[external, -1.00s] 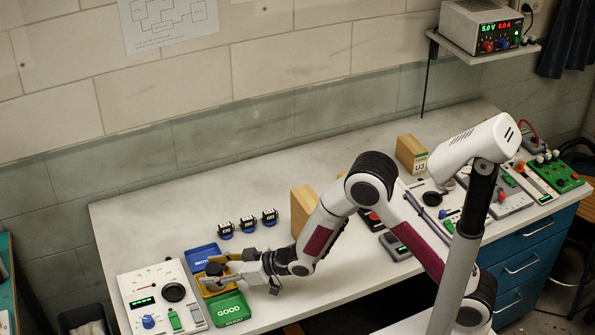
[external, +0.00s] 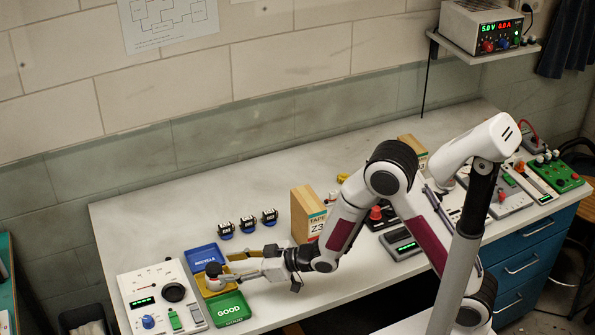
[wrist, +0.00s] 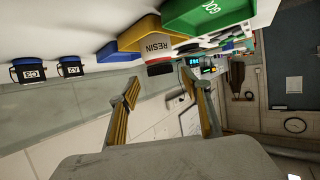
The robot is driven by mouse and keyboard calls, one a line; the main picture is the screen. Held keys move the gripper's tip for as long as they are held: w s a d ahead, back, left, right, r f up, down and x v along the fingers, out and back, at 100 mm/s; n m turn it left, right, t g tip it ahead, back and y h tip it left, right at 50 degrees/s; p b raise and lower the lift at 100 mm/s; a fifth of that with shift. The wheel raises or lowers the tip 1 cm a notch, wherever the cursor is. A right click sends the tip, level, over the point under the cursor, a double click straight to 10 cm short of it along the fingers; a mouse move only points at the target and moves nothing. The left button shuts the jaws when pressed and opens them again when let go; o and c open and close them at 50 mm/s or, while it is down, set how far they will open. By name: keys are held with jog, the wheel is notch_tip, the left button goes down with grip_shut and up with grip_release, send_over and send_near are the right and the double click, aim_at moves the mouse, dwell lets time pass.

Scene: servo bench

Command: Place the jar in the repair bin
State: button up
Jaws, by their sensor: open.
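The jar (external: 213,271), dark-topped with a pale and red body, stands in the yellow bin (external: 216,291), between a blue bin and a green bin. The yellow bin's label is hidden. In the wrist view the jar (wrist: 158,52) reads "RESIN" and appears upside down against the yellow bin (wrist: 135,38). My gripper (external: 233,269) is open, just right of the jar, with its fingers pointing at it. In the wrist view my gripper (wrist: 161,84) has its fingers apart with nothing between them, and the jar is beyond the tips.
The blue bin (external: 200,256) seems to read "RECYCLE"; the green bin (external: 229,310) reads "GOOD". A control panel (external: 160,300) stands left of the bins. Several small dark blue-based items (external: 248,224) stand behind. A "TAPE Z3" box (external: 306,215) is near my forearm.

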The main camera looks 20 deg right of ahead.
jog(key=shift+v, duration=2.95)
jog(key=w+d+r+m+t+h, duration=0.1)
jog(key=w+d+r+m+h, duration=0.1)
jog(key=d+r, duration=0.2)
jog(key=w+d+r+m+t+h, duration=0.1)
jog(key=w+d+r+m+h, duration=0.1)
jog(key=d, duration=0.8)
jog(key=w+d+r+m+t+h, duration=0.1)
jog(key=w+d+r+m+h, duration=0.1)
jog(key=d+r, duration=0.4)
jog(key=shift+w+d+r+m+h, duration=0.15)
jog(key=shift+w+d+m, duration=0.1)
jog(key=shift+d+m, duration=0.15)
jog(key=shift+w+d+r+m+h, duration=0.15)
jog(key=shift+w+d+m, duration=0.15)
jog(key=shift+d, duration=0.15)
jog(key=s+d+m+g+h, duration=0.1)
jog(key=s+d+g+h, duration=0.1)
jog(key=s+d, duration=0.7)
jog(key=s+d+m+g+h, duration=0.2)
jog(key=s+d, duration=0.7)
jog(key=s, duration=0.6)
jog(key=shift+s+d+r+g, duration=0.3)
jog(key=shift+d+r+g, duration=0.15)
jog(key=shift+g, duration=0.25)
